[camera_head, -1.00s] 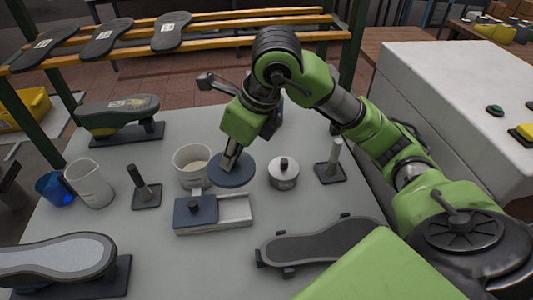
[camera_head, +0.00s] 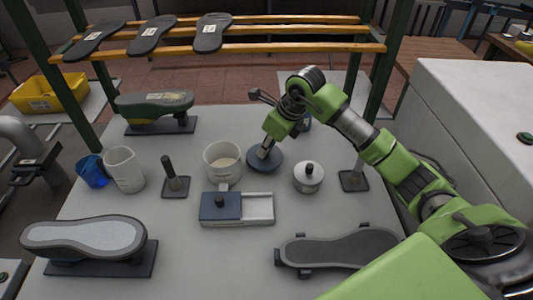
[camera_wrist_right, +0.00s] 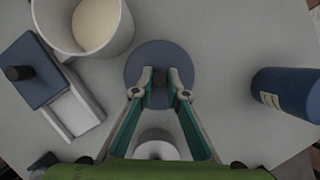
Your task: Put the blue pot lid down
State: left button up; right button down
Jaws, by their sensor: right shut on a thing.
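The blue pot lid (camera_head: 275,162) is a flat round disc with a dark knob, between the white pot and a small silver pot in the head view. In the right wrist view the lid (camera_wrist_right: 137,66) lies flat ahead of the fingers. My right gripper (camera_head: 264,152) is shut on the lid's knob, which shows between its fingertips (camera_wrist_right: 160,82). The lid is level and close to the tabletop; I cannot tell whether it touches. The white pot (camera_head: 223,172) is open, with pale contents, just left of the lid. My left gripper is out of view.
The silver lidded pot (camera_head: 308,180) stands right of the lid. A blue-lidded tray (camera_head: 258,211) lies in front. A blue cylinder (camera_wrist_right: 288,92) stands to the right in the wrist view. Upright posts on bases (camera_head: 175,185) (camera_head: 354,181) and shoe lasts (camera_head: 85,238) surround the clear patch.

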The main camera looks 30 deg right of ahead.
aim_at(268, 154)
notch_tip(268, 154, down, 2)
jog(key=shift+f+p, duration=0.2)
jog(key=shift+p, duration=0.45)
jog(key=shift+f, duration=0.35)
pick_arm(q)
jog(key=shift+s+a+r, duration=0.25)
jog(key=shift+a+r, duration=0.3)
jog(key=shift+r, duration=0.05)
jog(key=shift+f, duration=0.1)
pick_arm(e)
jog(key=shift+f, duration=0.1)
jog(key=shift+f+b, duration=0.2)
jog(key=shift+b, duration=0.1)
jog(key=c, duration=2)
grip_release()
jog(key=shift+r, duration=0.15)
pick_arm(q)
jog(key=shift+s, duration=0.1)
